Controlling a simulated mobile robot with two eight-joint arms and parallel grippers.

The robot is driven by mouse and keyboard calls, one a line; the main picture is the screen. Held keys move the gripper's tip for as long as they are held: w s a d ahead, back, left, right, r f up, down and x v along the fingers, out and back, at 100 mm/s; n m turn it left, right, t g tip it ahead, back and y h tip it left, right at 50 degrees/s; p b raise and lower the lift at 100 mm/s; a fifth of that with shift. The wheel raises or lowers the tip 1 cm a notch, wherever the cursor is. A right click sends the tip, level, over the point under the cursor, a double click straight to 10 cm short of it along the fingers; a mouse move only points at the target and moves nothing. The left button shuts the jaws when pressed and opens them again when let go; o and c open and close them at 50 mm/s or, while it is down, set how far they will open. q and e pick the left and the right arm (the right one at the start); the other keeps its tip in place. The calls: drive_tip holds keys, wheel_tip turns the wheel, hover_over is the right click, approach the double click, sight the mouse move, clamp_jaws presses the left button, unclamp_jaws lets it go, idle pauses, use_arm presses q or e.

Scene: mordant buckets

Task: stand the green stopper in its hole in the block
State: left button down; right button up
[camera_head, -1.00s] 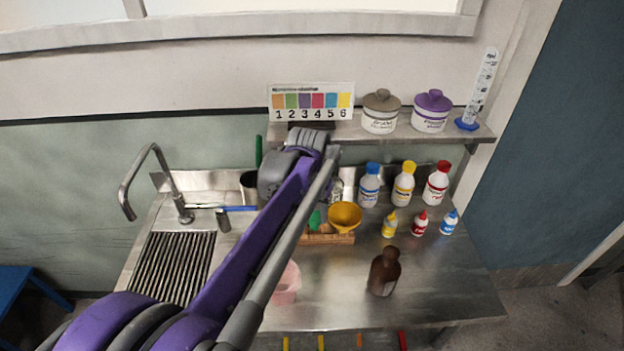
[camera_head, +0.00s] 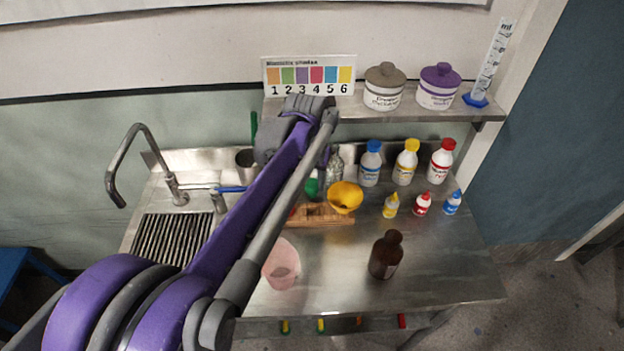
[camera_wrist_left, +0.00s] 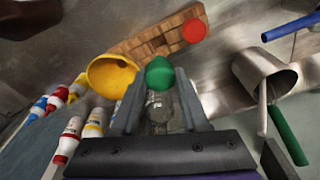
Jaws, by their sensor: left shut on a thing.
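The green stopper (camera_wrist_left: 159,74) is between the fingertips of my left gripper (camera_wrist_left: 160,84), which is shut on it. In the head view the stopper (camera_head: 311,187) shows beside my arm, behind the block; my arm hides most of the gripper there. The wooden block (camera_wrist_left: 150,42) lies beyond the fingertips in the wrist view, and the stopper looks apart from it. The block (camera_head: 325,216) is partly hidden by my arm in the head view. A red stopper (camera_wrist_left: 194,31) shows at one end of the block. I cannot make out the green stopper's hole.
A yellow funnel (camera_head: 345,197) is close beside the stopper. A clear glass bottle (camera_head: 335,166) stands behind. A metal cup (camera_wrist_left: 265,77) is to the right in the wrist view. A pink beaker (camera_head: 282,266) and brown bottle (camera_head: 386,255) stand in front; bare counter lies between them.

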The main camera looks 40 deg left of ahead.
use_arm(q)
drive_tip(key=shift+f+b, duration=0.75)
drive_tip(key=shift+f, duration=0.8)
drive_tip(key=shift+f+b, duration=1.4)
drive_tip(key=shift+f, duration=1.2)
use_arm(e)
wheel_tip(320, 180, down, 6)
drive_tip(key=s, duration=0.2)
drive_tip(key=shift+s+f+g, duration=0.25)
drive_tip(key=shift+s+g, duration=0.05)
drive_tip(key=shift+s, duration=0.1)
use_arm(q)
drive_tip(key=shift+c, duration=1.7)
unclamp_jaws()
drive_tip(key=r, duration=0.3)
drive_tip(key=s+r, duration=0.1)
drive_tip(key=r, duration=0.6)
drive_tip(key=shift+s+d+r+p, duration=0.25)
drive_tip(key=shift+s+r+p, duration=0.05)
drive_tip(key=shift+r+p, duration=0.05)
use_arm(e)
drive_tip(key=shift+w+r, duration=0.15)
drive_tip(key=shift+r, duration=0.35)
